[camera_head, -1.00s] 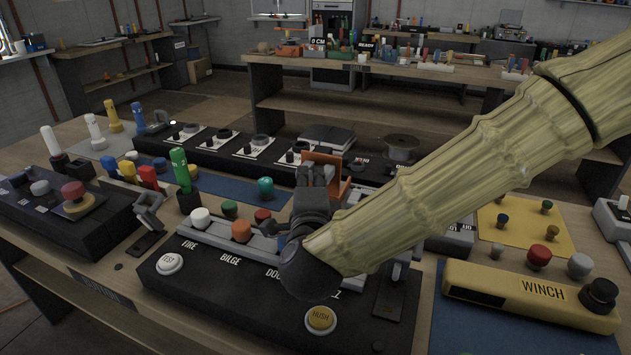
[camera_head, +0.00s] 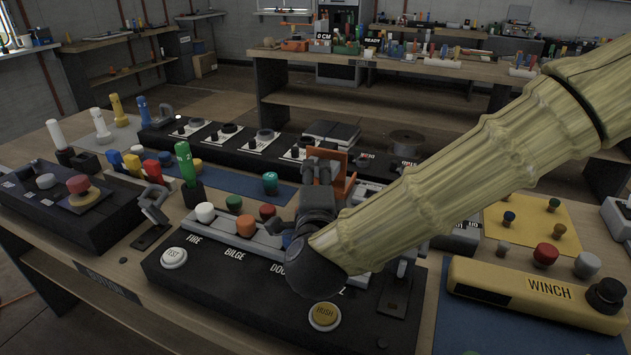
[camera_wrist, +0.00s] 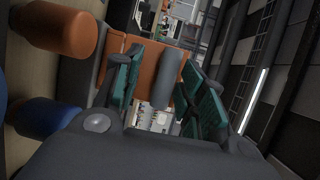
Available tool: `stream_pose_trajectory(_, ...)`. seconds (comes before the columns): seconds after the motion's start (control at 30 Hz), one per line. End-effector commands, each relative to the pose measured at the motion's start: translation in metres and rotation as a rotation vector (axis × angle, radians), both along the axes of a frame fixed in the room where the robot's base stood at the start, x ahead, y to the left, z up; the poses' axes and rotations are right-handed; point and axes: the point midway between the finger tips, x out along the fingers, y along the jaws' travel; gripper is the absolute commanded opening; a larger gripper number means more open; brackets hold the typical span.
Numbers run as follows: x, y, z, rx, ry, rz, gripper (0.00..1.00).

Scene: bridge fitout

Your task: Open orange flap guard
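The orange flap guard (camera_head: 347,188) stands upright behind the alarm panel, partly hidden by my gripper in the head view. In the wrist view its orange face (camera_wrist: 117,45) fills the space behind my fingers. A grey rounded bar (camera_wrist: 165,78) stands in front of the orange face, between the fingers. My gripper (camera_head: 324,163) is at the flap. In the wrist view my gripper (camera_wrist: 160,85) has its teal-padded fingers apart on either side of the bar. I cannot tell whether a finger touches the bar or the flap.
The black alarm panel (camera_head: 215,272) carries a row of coloured caps, including an orange one (camera_head: 245,225), close to my gripper. A green upright handle (camera_head: 185,163) stands to the left. The yellow winch box (camera_head: 520,292) is at the right. A black panel with dials (camera_head: 225,140) lies behind.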

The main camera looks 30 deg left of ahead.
Motion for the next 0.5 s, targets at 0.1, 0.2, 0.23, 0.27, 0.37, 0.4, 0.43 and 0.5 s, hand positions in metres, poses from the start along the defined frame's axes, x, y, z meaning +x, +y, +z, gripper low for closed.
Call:
stream_pose_trajectory(0.1, -0.005, -0.002, 0.001, 0.001, -0.001, 0.001, 0.41)
stream_pose_trajectory(0.2, -0.015, -0.007, 0.002, -0.001, 0.0, 0.002, 0.41)
stream_pose_trajectory(0.23, -0.018, -0.009, 0.002, 0.0, -0.001, 0.002, 0.41)
stream_pose_trajectory(0.27, -0.023, -0.012, 0.002, 0.0, -0.001, 0.002, 0.41)
stream_pose_trajectory(0.37, -0.039, -0.02, 0.003, -0.001, 0.0, 0.002, 0.41)
stream_pose_trajectory(0.4, -0.046, -0.023, 0.004, -0.001, 0.0, 0.002, 0.41)
stream_pose_trajectory(0.43, -0.051, -0.026, 0.004, -0.001, 0.0, 0.003, 0.41)
stream_pose_trajectory(0.5, -0.062, -0.032, 0.005, -0.001, 0.0, 0.003, 0.41)
